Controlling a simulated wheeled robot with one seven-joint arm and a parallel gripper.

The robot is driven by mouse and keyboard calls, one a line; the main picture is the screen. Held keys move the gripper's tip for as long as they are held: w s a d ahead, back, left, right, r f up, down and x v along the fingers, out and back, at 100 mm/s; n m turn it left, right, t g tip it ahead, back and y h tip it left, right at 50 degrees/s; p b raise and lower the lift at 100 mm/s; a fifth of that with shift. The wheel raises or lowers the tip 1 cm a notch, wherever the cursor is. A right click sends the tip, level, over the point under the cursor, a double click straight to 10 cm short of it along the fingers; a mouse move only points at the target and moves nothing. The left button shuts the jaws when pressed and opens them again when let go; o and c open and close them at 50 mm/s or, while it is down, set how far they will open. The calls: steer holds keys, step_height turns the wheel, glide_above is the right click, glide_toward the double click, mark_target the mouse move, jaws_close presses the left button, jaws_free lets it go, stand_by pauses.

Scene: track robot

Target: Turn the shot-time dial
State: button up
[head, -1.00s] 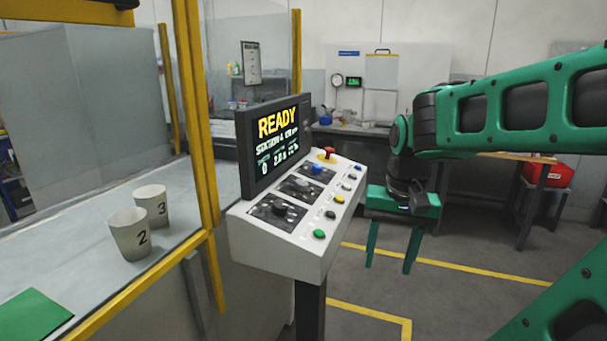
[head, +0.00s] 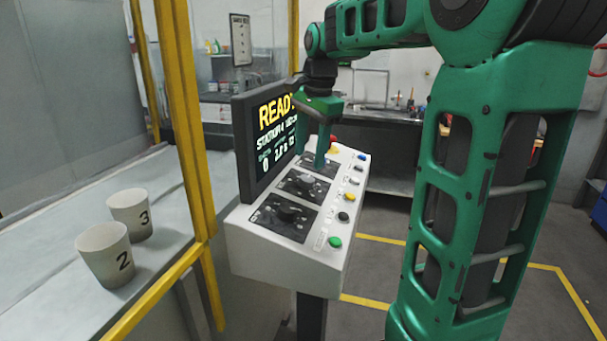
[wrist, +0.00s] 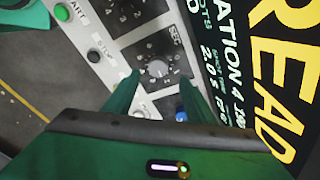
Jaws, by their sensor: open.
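The shot-time dial, a round grey knob (wrist: 157,69) on a black plate with a printed scale and what reads as SEC, shows in the wrist view. In the head view I take it to be the middle knob (head: 306,181) on the sloped white control panel (head: 268,256). My gripper (wrist: 160,80) is open and empty, with its fingertips on either side of the dial's near edge in the wrist view. In the head view my gripper (head: 321,160) hangs over the panel's far part. I cannot tell its height above the panel or whether it touches.
A black screen (head: 272,138) reading READY stands along the panel's left edge. Buttons line the panel's right edge, including a green one (head: 335,242). Yellow posts (head: 185,110) stand left.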

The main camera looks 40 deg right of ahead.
mark_target(307, 178)
steer(key=f, duration=0.6)
steer(key=shift+w+d+f, duration=0.1)
steer(key=shift+w+f, duration=0.25)
steer(key=shift+w, duration=0.05)
steer(key=shift+c, duration=0.5)
steer(key=c, duration=0.9)
